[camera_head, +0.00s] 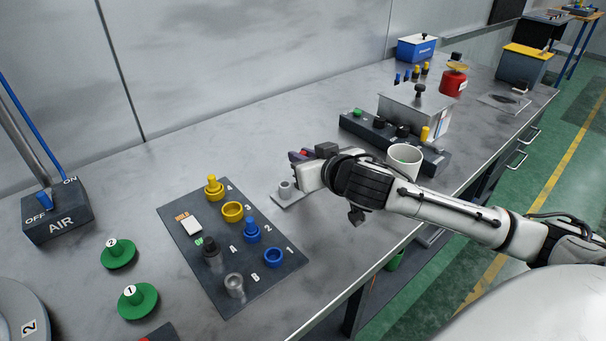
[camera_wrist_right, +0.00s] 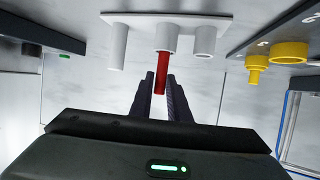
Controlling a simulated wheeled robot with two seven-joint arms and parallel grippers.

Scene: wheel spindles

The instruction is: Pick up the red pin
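The red pin (camera_wrist_right: 162,70) shows in the right wrist view, its one end in the middle cylinder of a pale holder (camera_wrist_right: 190,20). The two dark fingers of my right gripper (camera_wrist_right: 161,85) lie on either side of its free end. The gap between them is about as wide as the pin, and they look closed on it. In the head view my right gripper (camera_head: 308,178) is over the holder's plate (camera_head: 288,198), hiding most of the holder and the pin. My left gripper is not in view.
A dark board (camera_head: 222,285) with yellow, blue, black and grey parts lies left of the holder. A white cup (camera_head: 404,160) and a black rack (camera_head: 362,131) stand behind my right arm. Green discs (camera_head: 118,254) lie farther left. The table's front edge is below the arm.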

